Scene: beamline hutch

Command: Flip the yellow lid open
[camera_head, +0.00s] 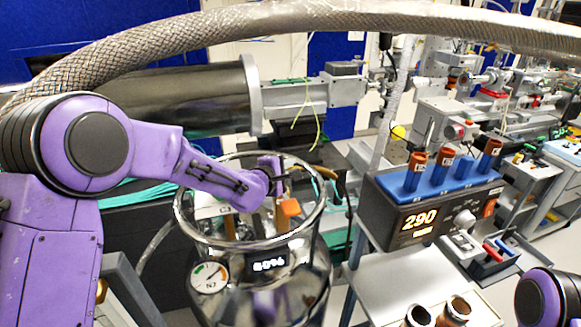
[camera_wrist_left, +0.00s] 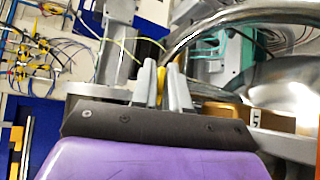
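A yellow strip (camera_wrist_left: 162,82) shows in the narrow gap between the fingertips of my left gripper (camera_wrist_left: 163,80) in the left wrist view. It may be the edge of the yellow lid, but I cannot tell for sure. In the head view my left gripper (camera_head: 285,173) is at the mouth of a shiny round vessel (camera_head: 315,262), and no yellow lid shows clearly there. The fingers are close together; whether they press on the strip is unclear. My right gripper is out of view; only a purple part of my right arm shows at the lower right.
The vessel carries a gauge (camera_head: 210,277). A dark box with an orange 290 display (camera_head: 419,220) and brown-capped vials stands to its right. A thick braided hose (camera_head: 200,32) arches overhead. Brown cups (camera_head: 456,311) sit at the lower right, with beamline equipment behind.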

